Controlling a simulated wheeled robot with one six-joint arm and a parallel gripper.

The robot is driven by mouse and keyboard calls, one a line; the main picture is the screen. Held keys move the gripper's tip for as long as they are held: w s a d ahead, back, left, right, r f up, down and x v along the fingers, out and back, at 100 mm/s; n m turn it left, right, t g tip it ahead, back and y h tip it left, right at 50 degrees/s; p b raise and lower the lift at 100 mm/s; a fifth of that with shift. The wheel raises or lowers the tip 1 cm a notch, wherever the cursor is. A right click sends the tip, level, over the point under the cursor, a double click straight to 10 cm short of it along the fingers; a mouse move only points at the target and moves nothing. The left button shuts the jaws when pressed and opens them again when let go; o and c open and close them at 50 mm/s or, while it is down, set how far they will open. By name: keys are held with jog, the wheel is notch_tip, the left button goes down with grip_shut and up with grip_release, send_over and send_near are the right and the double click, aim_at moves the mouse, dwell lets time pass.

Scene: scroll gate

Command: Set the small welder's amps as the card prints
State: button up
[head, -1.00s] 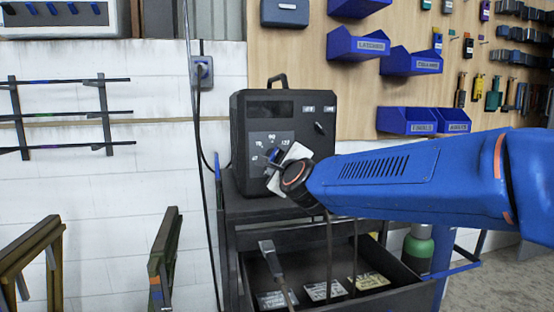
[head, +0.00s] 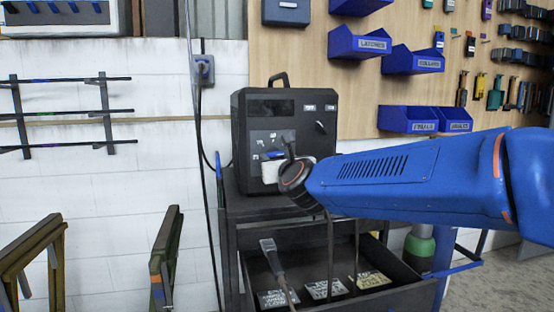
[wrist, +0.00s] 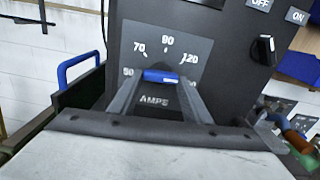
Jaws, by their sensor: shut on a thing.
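The small black welder (head: 250,115) stands on a dark cart. Its grey dial plate, marked AMPS, shows in the wrist view (wrist: 185,55), with 70, a number like 90, and 120 around the dial; the lowest marks are partly covered. My gripper (wrist: 160,80) is shut on the blue amps knob (wrist: 161,76), one finger at each side. The knob's blue bar lies nearly level in the wrist view; where its pointer aims cannot be told. Three printed cards (head: 322,289) lie in the cart's lower tray, their text too small to read.
A dark ON/OFF switch (wrist: 263,50) sits at the panel's upper right. Blue bins (head: 408,119) hang on the board to the right. A cable (head: 201,130) hangs left of the welder.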

jog(key=shift+f+m, duration=0.2)
jog(key=shift+m, duration=1.1)
jog(key=shift+a, duration=0.1)
jog(key=o, duration=1.1)
jog(key=shift+r, duration=0.1)
jog(key=v, duration=1.7)
jog(key=shift+s+r, duration=0.1)
jog(key=shift+s, duration=0.15)
